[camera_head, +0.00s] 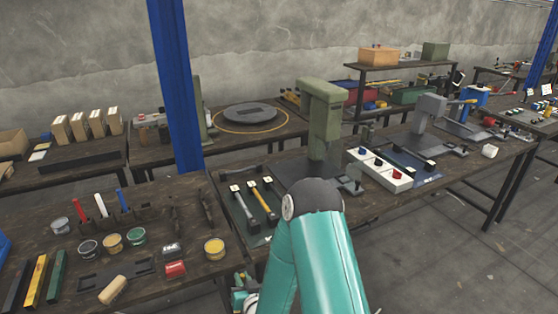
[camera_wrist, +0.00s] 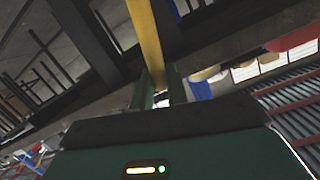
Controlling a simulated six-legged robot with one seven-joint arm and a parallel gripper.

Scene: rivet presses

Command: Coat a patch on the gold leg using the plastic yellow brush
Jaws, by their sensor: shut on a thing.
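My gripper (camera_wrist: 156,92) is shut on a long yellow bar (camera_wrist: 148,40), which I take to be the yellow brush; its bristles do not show. In the head view my arm hides the gripper and the brush. A gold leg (camera_head: 36,281) lies at the front left of the near bench, between a black leg (camera_head: 16,286) and a green leg (camera_head: 57,277). I cannot make out any coated patch on it.
Red, white and blue handles (camera_head: 101,205) stand in a rack on the near bench (camera_head: 205,282). Open tins, one with yellow contents (camera_head: 214,249), a red block (camera_head: 175,269) and a wooden piece (camera_head: 113,289) lie around. A blue post (camera_head: 176,85) rises behind.

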